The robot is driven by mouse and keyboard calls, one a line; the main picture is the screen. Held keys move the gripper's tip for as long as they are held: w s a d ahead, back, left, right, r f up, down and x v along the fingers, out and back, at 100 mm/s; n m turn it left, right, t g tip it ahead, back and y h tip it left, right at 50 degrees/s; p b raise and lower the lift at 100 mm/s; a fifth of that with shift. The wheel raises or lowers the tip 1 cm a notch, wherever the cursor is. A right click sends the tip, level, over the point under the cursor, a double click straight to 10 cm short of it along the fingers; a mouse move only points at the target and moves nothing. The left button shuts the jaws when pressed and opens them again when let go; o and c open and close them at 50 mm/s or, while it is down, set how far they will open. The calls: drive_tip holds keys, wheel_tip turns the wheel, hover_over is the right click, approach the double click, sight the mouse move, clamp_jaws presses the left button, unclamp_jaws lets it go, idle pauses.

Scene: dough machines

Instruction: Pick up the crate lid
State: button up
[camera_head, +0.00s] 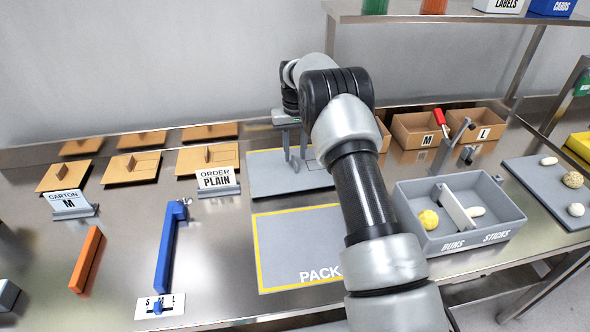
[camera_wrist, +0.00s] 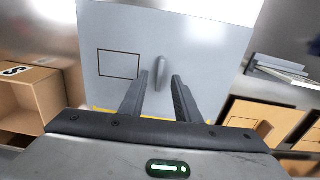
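The grey crate lid (camera_head: 262,178) lies flat at the back middle of the steel table, partly hidden by my arm. In the wrist view the lid (camera_wrist: 205,45) is a plain grey plate with a small dark outlined rectangle and an upright grey handle (camera_wrist: 161,72). My gripper (camera_head: 295,158) is above the lid, pointing down. In the wrist view my gripper (camera_wrist: 160,82) is open, its two dark fingers apart, with the handle showing between and just beyond the tips. I cannot tell whether a finger touches the handle.
The yellow-edged PACK mat (camera_head: 290,235) lies in front of the lid. A grey divided bin (camera_head: 410,215) of dough pieces stands right. Brown boxes marked M and L (camera_head: 478,128) stand behind. Brown lids (camera_head: 130,168), an ORDER PLAIN sign (camera_head: 217,180) and a blue bar (camera_head: 165,255) are left.

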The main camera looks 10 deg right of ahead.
wheel_tip(320, 180, down, 2)
drive_tip(key=shift+f, duration=0.1)
clamp_jaws()
idle(1.4)
